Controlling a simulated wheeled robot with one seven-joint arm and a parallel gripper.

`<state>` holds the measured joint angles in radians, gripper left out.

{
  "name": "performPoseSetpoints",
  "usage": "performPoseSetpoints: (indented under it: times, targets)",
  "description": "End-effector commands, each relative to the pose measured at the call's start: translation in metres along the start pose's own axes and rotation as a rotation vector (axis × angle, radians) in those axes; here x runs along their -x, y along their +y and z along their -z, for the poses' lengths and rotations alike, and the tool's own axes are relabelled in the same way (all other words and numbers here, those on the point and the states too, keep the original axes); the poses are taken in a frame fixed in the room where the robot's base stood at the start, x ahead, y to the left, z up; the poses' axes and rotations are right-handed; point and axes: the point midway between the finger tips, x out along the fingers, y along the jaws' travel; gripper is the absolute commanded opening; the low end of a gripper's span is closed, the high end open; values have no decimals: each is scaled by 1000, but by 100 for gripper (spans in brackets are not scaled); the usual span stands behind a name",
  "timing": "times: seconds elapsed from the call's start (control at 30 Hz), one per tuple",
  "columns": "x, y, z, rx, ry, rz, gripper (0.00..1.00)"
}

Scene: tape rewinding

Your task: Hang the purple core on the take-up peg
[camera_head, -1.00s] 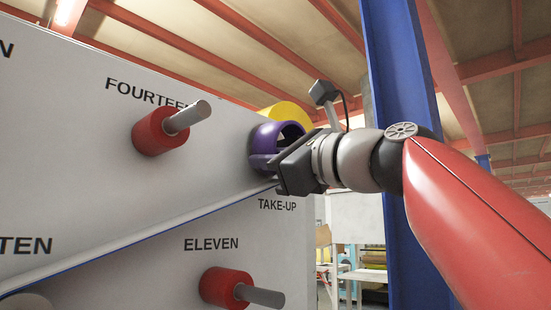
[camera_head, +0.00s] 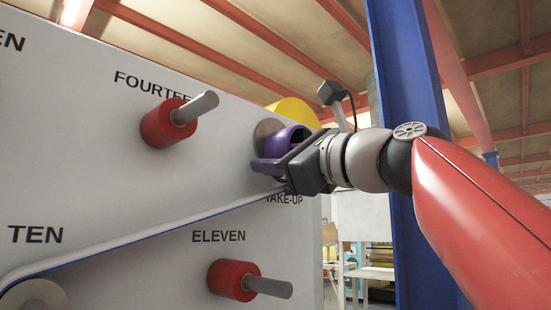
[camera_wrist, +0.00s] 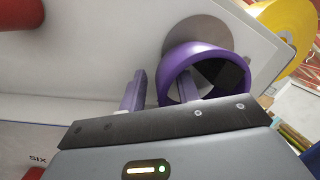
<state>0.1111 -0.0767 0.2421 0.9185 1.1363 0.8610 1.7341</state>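The purple core (camera_head: 290,135) is a short, wide ring at the end of my arm, by the TAKE-UP label. It stands off the board in front of a round grey disc (camera_head: 268,130). The wrist view shows the core (camera_wrist: 172,65) overlapping the lower part of that disc (camera_wrist: 198,33). My gripper (camera_wrist: 160,88) has two purplish fingers standing apart. One is inside the ring's opening, the other outside its left wall with a visible gap. The gripper looks open around the wall. The take-up peg is not clearly visible; whether the core is on it, I cannot tell.
A yellow roll (camera_head: 295,110) is just behind the core. Red pegs with metal shafts stick out at FOURTEEN (camera_head: 168,123) and ELEVEN (camera_head: 235,281). A pale tape (camera_head: 150,236) runs across the board towards the take-up spot. A blue column (camera_head: 405,100) stands behind my arm.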

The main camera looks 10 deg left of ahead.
Motion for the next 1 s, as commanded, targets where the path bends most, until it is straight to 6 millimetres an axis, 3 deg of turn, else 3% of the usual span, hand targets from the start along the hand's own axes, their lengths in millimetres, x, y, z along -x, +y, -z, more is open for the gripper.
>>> performPoseSetpoints:
  times: [0.27,0.7,1.0]
  targets:
    - [6,0,1,0,1,2,32]
    - [72,1,1,1,1,1,32]
    - [78,0,0,0,0,-1,32]
